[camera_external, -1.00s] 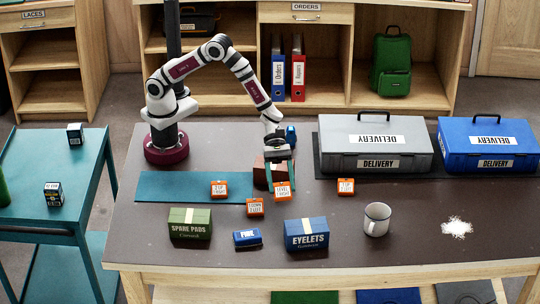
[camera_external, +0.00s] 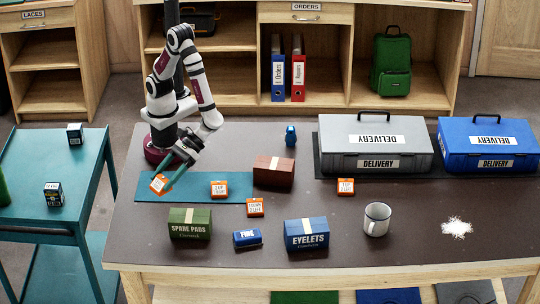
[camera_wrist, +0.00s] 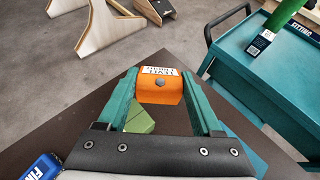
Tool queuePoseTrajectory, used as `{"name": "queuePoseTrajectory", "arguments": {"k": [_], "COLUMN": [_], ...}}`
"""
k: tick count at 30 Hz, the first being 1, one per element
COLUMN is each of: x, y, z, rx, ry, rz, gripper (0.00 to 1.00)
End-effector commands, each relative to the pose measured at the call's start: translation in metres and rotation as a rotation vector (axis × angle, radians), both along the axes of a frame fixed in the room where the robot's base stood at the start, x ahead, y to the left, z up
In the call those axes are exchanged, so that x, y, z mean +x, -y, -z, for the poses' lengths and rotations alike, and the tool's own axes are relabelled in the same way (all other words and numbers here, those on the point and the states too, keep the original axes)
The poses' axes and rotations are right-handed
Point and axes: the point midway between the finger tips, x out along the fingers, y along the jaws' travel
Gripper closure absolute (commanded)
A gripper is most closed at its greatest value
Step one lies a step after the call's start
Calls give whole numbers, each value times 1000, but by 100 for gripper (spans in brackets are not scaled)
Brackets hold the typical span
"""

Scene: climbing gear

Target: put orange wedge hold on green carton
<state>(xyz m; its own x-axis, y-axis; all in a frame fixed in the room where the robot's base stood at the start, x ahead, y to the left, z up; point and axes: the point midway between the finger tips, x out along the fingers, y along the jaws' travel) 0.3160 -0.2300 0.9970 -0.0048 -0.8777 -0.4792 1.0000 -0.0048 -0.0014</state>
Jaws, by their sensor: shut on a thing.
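An orange wedge hold (camera_external: 157,185) with a white label is between the fingers of my gripper (camera_external: 166,179), which is shut on it above the left end of the teal mat. The hold also shows tilted between the teal fingers in the wrist view (camera_wrist: 160,92). The green carton (camera_external: 189,230), labelled SPARE PADS, stands upright on the table, in front and to the right of my gripper. Its top has a pale band.
A small blue box (camera_external: 247,238), an EYELETS box (camera_external: 306,236) and a mug (camera_external: 376,219) stand right of the green carton. A brown box (camera_external: 273,173) is behind. A teal cart (camera_external: 85,180) stands left.

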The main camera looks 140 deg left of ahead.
Motion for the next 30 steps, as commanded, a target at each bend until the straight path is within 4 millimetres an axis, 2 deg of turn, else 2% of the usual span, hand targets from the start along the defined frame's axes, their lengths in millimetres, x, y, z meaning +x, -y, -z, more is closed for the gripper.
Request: {"name": "queuePoseTrajectory", "arguments": {"k": [3,6,9,16,27,28,30], "x": [33,54,66,69,69,69,69], "y": [-22,-36,-43,-46,-45,-45,-45], "z": [25,39,47,86,92,92,92], "rx": [0,-1,0,-1,0,0,0], "ry": [-2,0,1,-3,1,1,1], "rz": [-7,-4,-3,-4,-3,-3,-3], "gripper": [89,89,89,89,89,30,17]}}
